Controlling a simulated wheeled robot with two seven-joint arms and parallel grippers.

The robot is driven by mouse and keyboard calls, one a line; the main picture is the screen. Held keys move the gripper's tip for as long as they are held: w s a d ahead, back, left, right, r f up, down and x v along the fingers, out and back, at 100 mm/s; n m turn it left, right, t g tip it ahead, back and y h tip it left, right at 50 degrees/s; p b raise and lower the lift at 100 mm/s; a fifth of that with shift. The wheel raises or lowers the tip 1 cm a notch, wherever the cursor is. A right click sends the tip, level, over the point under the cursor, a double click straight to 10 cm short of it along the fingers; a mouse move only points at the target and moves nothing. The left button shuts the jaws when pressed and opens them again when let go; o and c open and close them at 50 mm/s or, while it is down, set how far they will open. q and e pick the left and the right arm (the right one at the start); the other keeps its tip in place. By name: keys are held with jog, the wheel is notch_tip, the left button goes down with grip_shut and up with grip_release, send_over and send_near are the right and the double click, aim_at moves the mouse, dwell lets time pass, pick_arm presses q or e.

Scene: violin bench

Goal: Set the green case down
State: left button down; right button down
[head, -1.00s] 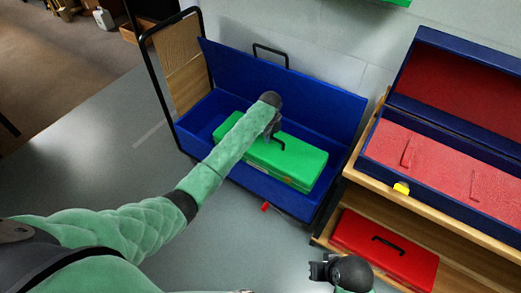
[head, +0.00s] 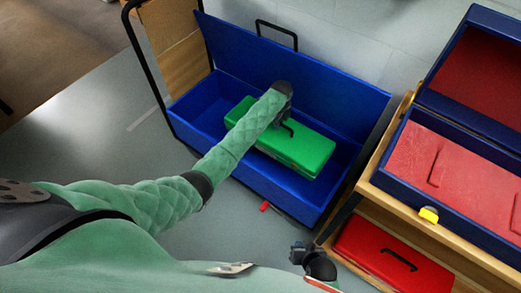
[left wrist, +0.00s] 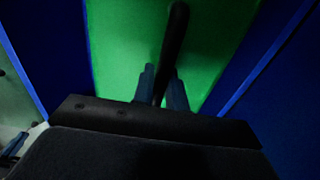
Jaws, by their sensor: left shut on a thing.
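The green case (head: 305,150) is inside the open blue box (head: 225,100), with its black handle (left wrist: 174,40) upward. My left gripper (head: 285,118) is above the case and shut on the handle; in the left wrist view its two fingers (left wrist: 160,88) flank it. Blue interior shows around the case in the head view. I cannot tell whether its underside touches the box floor. My right gripper (head: 299,254) is low in the head view, apart from the case, near the shelf; its finger opening is unclear.
The blue box sits on a cart with a black rail (head: 150,80). At right, a wooden shelf (head: 372,185) carries an open blue case with red lining (head: 415,155); a red case (head: 375,248) lies below. A red tab (head: 264,207) shows by the box's front.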

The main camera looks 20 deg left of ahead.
pick_arm(q)
jog(key=shift+w+a+f, duration=0.1)
jog(key=shift+w+f, duration=0.05)
jog(key=shift+w, duration=0.05)
jog(key=shift+a+f, duration=0.15)
jog(key=shift+a, duration=0.1)
jog(key=a+f, duration=0.2)
jog(key=a, duration=0.1)
jog(key=a+f, duration=0.2)
jog(key=a, duration=0.2)
jog(key=a+f, duration=0.2)
jog(key=a, duration=0.2)
jog(key=shift+w+f, duration=0.15)
jog(key=shift+f, duration=2.15)
pick_arm(e)
jog(key=shift+a+f, duration=0.1)
jog(key=shift+f, duration=0.9)
pick_arm(q)
jog(key=c, duration=1.4)
grip_release()
jog(key=shift+f, duration=0.15)
pick_arm(e)
jog(key=shift+f, duration=0.15)
